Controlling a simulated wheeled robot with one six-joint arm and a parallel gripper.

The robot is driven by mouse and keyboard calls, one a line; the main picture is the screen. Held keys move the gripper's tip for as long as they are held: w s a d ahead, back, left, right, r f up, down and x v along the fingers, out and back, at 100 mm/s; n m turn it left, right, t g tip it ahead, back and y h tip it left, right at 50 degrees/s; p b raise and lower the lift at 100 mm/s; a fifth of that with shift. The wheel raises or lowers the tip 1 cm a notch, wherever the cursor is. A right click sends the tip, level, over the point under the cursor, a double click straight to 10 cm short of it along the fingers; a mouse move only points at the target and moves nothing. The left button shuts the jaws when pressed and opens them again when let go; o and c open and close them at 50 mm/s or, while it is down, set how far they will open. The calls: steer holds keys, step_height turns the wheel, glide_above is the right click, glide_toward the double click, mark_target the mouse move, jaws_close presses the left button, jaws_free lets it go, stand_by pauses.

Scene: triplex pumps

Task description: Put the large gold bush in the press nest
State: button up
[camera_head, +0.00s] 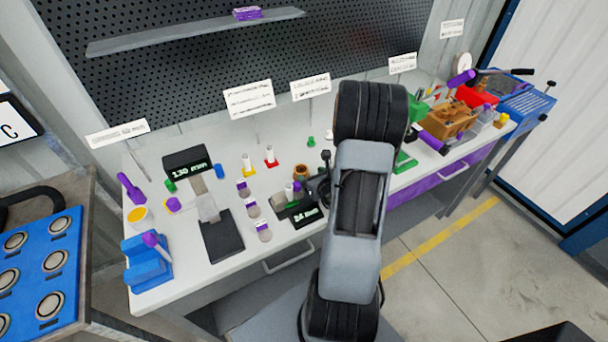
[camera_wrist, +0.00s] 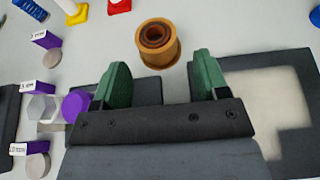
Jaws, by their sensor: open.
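The gold bush (camera_wrist: 158,43) stands upright on the bench in the wrist view, a short round ring with darker rings inside its bore. It also shows as a small orange-brown ring (camera_head: 300,171) in the head view. My gripper (camera_wrist: 161,82) is open and empty, its two green fingers apart. The bush is beyond the fingertips, in line with the gap between them and not held. In the head view my arm hides most of the gripper. I cannot pick out the press nest for certain in either view.
White pieces on yellow and red bases (camera_head: 270,156) stand behind. A wooden bin (camera_head: 449,121) and a red bin (camera_head: 475,97) are at the right. The bench is crowded.

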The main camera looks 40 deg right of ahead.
mark_target(304, 170)
steer(key=shift+p+x, duration=0.7)
steer(key=shift+x, duration=2)
steer(key=c, duration=0.9)
steer(key=shift+r, duration=0.1)
steer(key=shift+c, duration=0.5)
steer(key=shift+r, duration=0.1)
